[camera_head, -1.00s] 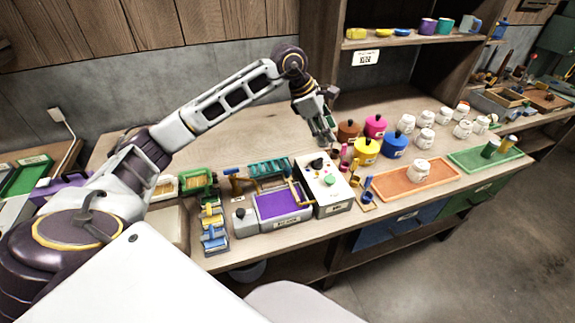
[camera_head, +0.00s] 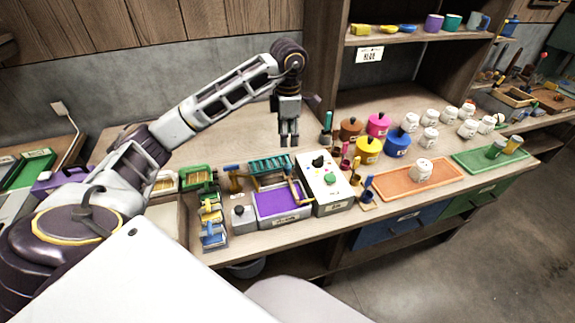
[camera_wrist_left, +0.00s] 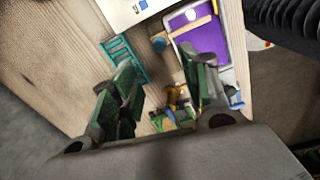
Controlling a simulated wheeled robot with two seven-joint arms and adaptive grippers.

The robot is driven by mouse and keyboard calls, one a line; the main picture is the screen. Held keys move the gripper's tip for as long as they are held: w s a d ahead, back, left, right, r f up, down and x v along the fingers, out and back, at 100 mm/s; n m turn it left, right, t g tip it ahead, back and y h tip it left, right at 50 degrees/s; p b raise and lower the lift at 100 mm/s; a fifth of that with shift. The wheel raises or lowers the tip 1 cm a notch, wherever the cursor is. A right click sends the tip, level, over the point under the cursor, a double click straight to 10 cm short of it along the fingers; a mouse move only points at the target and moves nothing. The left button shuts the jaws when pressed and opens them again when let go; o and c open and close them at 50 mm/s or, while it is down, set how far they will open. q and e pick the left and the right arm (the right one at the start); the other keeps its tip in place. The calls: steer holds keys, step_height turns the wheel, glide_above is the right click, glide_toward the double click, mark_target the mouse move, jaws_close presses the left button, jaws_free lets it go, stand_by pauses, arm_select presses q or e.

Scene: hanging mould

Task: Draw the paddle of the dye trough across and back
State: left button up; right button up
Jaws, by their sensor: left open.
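The dye trough (camera_head: 262,214) is a pale tray of purple dye on the bench, and it shows at the top of the left wrist view (camera_wrist_left: 229,78). A tan wooden paddle (camera_head: 297,190) lies at its right end; a tan bar (camera_wrist_left: 193,26) crosses the purple in the left wrist view. My left gripper (camera_head: 288,143) points down, open and empty, above and behind the trough, apart from the paddle. Its two green-padded fingers (camera_wrist_left: 160,82) stand apart in the left wrist view. My right gripper is out of view.
A teal rack (camera_head: 270,165) stands behind the trough. Bare bench lies behind the rack.

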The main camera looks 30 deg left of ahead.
arm_select(q)
glide_above(287, 167)
step_height(287, 167, down, 8)
steer(key=shift+d, duration=0.1)
step_height(287, 167, down, 4)
steer(key=shift+p, duration=0.35)
steer(key=shift+f, duration=0.65)
steer(key=shift+w+f, duration=0.1)
steer(key=shift+f, duration=0.2)
steer(key=c, duration=0.9)
jaws_close()
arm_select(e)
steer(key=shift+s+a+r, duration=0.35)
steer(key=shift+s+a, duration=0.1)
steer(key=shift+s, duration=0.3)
